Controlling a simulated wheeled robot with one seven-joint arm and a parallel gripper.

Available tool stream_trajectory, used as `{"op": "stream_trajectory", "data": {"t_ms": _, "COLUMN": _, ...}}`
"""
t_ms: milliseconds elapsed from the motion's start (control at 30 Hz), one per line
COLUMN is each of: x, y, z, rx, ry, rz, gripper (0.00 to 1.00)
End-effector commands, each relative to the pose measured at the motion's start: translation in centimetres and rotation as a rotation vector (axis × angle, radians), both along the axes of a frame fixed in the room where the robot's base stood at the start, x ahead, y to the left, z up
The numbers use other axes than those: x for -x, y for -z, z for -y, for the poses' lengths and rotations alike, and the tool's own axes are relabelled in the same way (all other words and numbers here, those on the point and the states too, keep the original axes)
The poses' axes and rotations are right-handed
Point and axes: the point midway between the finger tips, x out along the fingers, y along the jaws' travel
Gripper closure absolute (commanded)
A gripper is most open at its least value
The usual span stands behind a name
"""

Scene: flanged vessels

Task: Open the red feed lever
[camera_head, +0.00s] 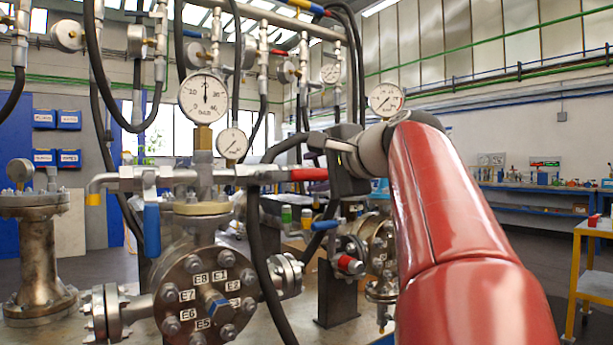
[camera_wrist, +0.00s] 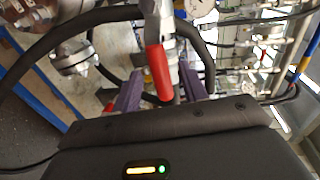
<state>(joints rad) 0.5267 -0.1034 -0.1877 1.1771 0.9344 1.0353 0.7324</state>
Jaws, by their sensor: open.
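The red feed lever (camera_head: 308,174) lies level in the head view, pointing right from the valve on the pipe above the front flanged vessel (camera_head: 205,292). Its tip is close to my gripper's dark body. In the wrist view the red lever (camera_wrist: 158,72) hangs in the picture between the two purple fingers of my gripper (camera_wrist: 162,82). The fingers stand apart, one on each side of it. I cannot tell whether either finger touches it. In the head view my gripper (camera_head: 338,158) is partly hidden by its own wrist and a black hose.
A blue lever (camera_head: 152,230) hangs down on the left of the same pipe. Black hoses (camera_head: 258,250) loop close around my gripper. Pressure gauges (camera_head: 203,98) stand above the pipe. Another flanged vessel (camera_head: 375,240) with a red-ended fitting stands behind, below my arm.

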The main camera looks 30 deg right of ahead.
Motion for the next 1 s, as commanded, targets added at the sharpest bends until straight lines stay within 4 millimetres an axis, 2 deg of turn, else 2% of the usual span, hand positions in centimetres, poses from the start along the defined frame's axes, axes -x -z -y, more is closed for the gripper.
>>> {"op": "stream_trajectory", "data": {"t_ms": 100, "x": 2.0, "y": -0.4, "z": 0.2, "rx": 0.0, "ry": 0.002, "rz": 0.001, "gripper": 0.57}}
{"op": "stream_trajectory", "data": {"t_ms": 300, "x": 3.6, "y": -0.7, "z": 0.2, "rx": 0.001, "ry": 0.0, "rz": 0.0, "gripper": 0.57}}
{"op": "stream_trajectory", "data": {"t_ms": 833, "x": 3.7, "y": -0.7, "z": 0.2, "rx": 0.002, "ry": -0.001, "rz": -0.001, "gripper": 0.57}}
{"op": "stream_trajectory", "data": {"t_ms": 933, "x": 3.6, "y": 0.4, "z": -0.4, "rx": 0.02, "ry": -0.013, "rz": -0.024, "gripper": 0.57}}
{"op": "stream_trajectory", "data": {"t_ms": 1000, "x": 3.6, "y": 2.5, "z": -1.6, "rx": 0.057, "ry": -0.037, "rz": -0.065, "gripper": 0.57}}
